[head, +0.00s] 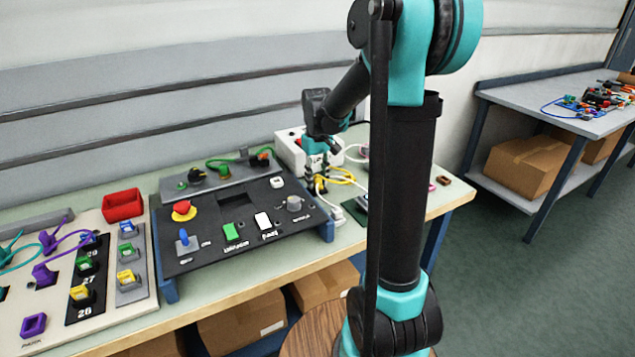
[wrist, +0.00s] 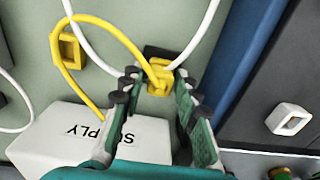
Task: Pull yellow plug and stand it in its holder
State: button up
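The yellow plug (wrist: 160,80) sits against a dark block (wrist: 157,52) in the wrist view; how deep it is seated cannot be told. A yellow cable (wrist: 107,28) loops left from it towards the white SUPPLY box (wrist: 62,143). A hollow yellow square piece (wrist: 68,50), perhaps the holder, is on the pale surface to the left. My gripper (wrist: 157,76) is open, with its fingertips on either side of the plug and gaps visible. In the head view my gripper (head: 318,183) points down beside the yellow cable (head: 342,176); the plug is not clear there.
White cables (wrist: 195,35) run close by the plug. A blue edge (wrist: 245,65) and a dark panel with a white square piece (wrist: 289,119) lie right in the wrist view. In the head view, a black control panel (head: 205,258) stands left of my gripper on the bench.

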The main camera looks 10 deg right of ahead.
aim_at(317, 177)
grip_shut()
jog(key=o, duration=1)
grip_release()
jog(key=shift+r, duration=0.15)
notch_tip(317, 177, up, 12)
jog(key=shift+f, duration=0.15)
jog(key=shift+c, duration=0.4)
